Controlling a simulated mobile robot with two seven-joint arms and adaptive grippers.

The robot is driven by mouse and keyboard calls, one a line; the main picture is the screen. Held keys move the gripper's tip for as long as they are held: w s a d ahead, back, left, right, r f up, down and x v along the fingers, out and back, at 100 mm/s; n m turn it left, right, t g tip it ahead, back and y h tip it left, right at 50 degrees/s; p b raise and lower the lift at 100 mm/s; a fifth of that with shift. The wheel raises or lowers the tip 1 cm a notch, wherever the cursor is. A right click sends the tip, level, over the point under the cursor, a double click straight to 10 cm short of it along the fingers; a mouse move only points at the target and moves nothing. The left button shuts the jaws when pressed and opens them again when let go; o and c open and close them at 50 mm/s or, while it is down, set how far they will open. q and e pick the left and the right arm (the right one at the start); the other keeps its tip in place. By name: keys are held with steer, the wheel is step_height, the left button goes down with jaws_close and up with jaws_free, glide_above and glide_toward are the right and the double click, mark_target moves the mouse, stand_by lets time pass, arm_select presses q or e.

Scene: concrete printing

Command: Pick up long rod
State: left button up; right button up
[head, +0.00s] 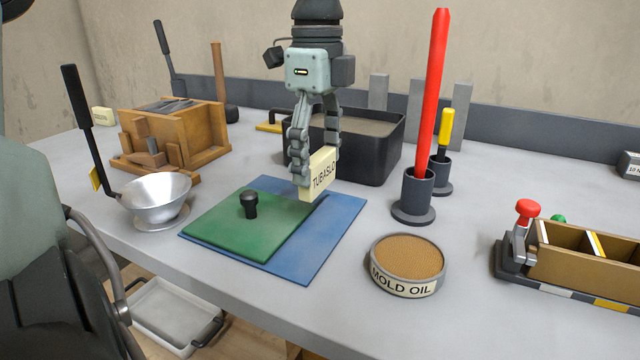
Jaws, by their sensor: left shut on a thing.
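A long red rod (432,95) stands nearly upright in a dark round holder (413,197), right of the middle in the head view. My left gripper (316,172) hangs from the top, to the left of the rod and apart from it. It is shut on a small cream block (322,175) with dark lettering, held above the mat area. Part of the block is hidden by the fingers. My right gripper is not in view.
A second holder with a yellow-handled tool (445,130) stands behind the rod. A mold oil tin (408,268) sits in front. A black bin (375,153) is behind the gripper; a green mat (228,222) lies on a blue mat (325,222). A wooden mold (580,252) is at right.

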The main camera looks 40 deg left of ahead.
mark_target(321, 190)
arm_select(q)
steer(key=shift+d+f, duration=0.25)
steer(key=shift+d, duration=0.05)
steer(key=shift+d+f, duration=0.1)
steer(key=shift+f, duration=1.85)
steer(key=shift+f, duration=0.15)
steer(key=o, duration=1.1)
steer(key=shift+o, duration=0.2)
